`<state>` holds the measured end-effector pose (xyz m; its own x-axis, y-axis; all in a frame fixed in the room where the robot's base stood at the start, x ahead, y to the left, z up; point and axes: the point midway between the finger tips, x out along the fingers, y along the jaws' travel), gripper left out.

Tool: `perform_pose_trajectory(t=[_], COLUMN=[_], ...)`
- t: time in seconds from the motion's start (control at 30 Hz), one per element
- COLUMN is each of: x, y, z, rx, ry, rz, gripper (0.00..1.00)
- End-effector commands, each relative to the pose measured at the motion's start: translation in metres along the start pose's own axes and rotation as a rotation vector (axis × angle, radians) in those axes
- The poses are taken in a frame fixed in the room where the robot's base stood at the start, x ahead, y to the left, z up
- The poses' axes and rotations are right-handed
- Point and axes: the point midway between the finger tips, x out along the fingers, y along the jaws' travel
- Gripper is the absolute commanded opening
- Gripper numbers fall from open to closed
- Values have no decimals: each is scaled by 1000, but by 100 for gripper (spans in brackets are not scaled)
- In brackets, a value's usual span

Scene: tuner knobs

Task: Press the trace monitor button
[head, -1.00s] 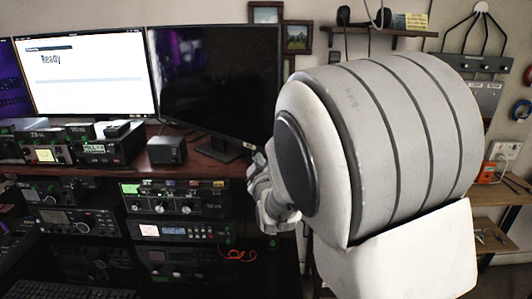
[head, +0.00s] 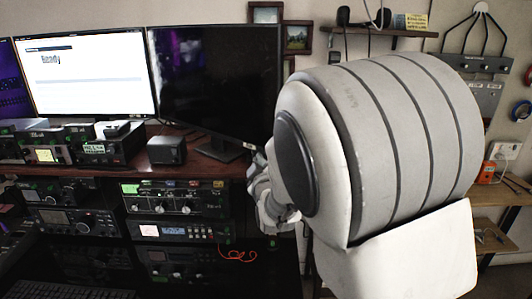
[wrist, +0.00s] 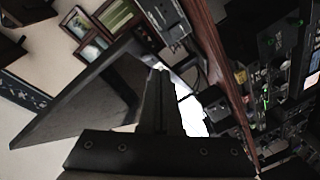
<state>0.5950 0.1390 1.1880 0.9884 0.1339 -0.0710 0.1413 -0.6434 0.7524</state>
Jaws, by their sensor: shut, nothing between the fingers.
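I cannot pick out a button marked as the trace monitor in either view. The stacked radio units carry many small knobs and buttons, among them a unit with a green display (head: 172,199) and one with a blue display (head: 182,231) below it. My gripper (wrist: 160,76) shows in the wrist view as dark fingers rising from a bolted bar; it is shut and empty. In the head view my white arm covers the right middle, and the fingers are hidden behind it. In the wrist view the radio rack lies to the right, apart from the fingers.
A lit monitor (head: 85,75) reading "Ready" and a dark monitor (head: 215,88) stand on the wooden desk shelf (head: 215,168). An orange cable (head: 238,255) hangs below. A wooden side shelf (head: 500,195) is at the right.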

Motion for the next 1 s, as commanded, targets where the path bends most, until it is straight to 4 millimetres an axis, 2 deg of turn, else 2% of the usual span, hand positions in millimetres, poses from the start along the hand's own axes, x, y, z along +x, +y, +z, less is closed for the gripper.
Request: perform_pose_trajectory(t=[1.0], x=[6], y=[5], z=[4], rx=[1], ry=[0], rz=[0], gripper=[0])
